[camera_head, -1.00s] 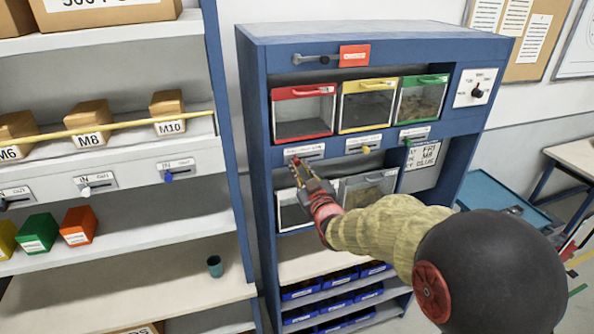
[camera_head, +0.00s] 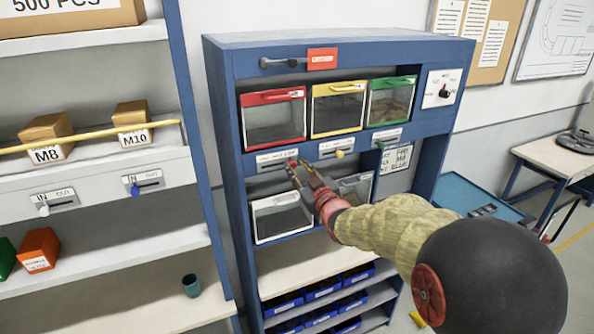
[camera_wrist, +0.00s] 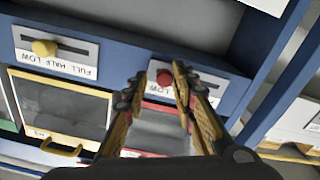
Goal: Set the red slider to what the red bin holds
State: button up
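The red bin (camera_head: 273,119), with a clear front, is at the left of the top bin row. Its inside is grey, and I cannot tell the fill level surely. Below it is a pale slider plate (camera_head: 270,160) with a slot and small print. The red slider (camera_wrist: 165,78) is a round knob. In the head view it is at the right end of its slot. My gripper (camera_head: 291,165) reaches it from the right. In the wrist view my gripper's fingers (camera_wrist: 166,75) lie on either side of the knob and appear closed on it.
The yellow bin (camera_head: 337,110) and green bin (camera_head: 390,101) stand to the right. A white-framed bin (camera_head: 281,217) sits below. A shelf with boxes and a cup (camera_head: 191,286) is at left.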

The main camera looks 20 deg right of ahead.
jog(key=shift+o, duration=0.8)
jog(key=shift+a, duration=0.1)
jog(key=s+d, duration=0.1)
jog(key=s, duration=1.1)
jog(key=shift+d, duration=0.1)
